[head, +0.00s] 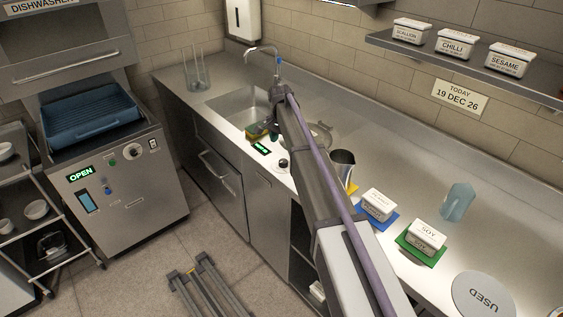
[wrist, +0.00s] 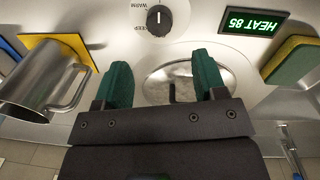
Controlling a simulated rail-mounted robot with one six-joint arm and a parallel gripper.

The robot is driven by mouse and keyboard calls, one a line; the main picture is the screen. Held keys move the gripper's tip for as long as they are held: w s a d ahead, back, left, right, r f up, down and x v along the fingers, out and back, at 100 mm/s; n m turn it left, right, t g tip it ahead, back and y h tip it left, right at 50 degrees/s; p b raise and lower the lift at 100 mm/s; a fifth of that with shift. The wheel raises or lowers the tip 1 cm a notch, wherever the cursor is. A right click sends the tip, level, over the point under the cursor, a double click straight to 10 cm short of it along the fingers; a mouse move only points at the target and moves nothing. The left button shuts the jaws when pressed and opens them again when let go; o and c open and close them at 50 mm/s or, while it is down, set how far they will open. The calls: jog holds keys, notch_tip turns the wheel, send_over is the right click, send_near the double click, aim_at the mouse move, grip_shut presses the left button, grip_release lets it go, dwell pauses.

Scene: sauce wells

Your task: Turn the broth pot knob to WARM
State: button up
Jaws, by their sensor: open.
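The black round knob (wrist: 158,18) shows near the top of the wrist view, with a white pointer line and small printed labels around it; one label looks like WARM. The knob (head: 282,163) is also on the counter front in the head view. A green display (wrist: 254,22) beside it reads HEAT 85; it also glows in the head view (head: 261,148). My gripper (wrist: 163,62) is open and empty, its green fingers apart and clear of the knob. A round metal lid (wrist: 158,82) shows between the fingers. In the head view my arm hides part of the lid (head: 321,133).
A green and yellow sponge (wrist: 291,62) lies by the display. White tubs (head: 378,206) sit on coloured mats to the right. The sink (head: 240,108) is behind left.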

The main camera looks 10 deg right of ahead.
aim_at(283, 161)
jog(key=f+b, duration=0.2)
jog(key=f, duration=0.1)
jog(key=f+b, duration=0.6)
jog(key=shift+s+d+f, duration=0.2)
jog(key=shift+s, duration=0.05)
jog(key=shift+r, duration=0.1)
jog(key=shift+c, duration=0.4)
jog(key=c, duration=0.9)
jog(key=shift+o, duration=0.2)
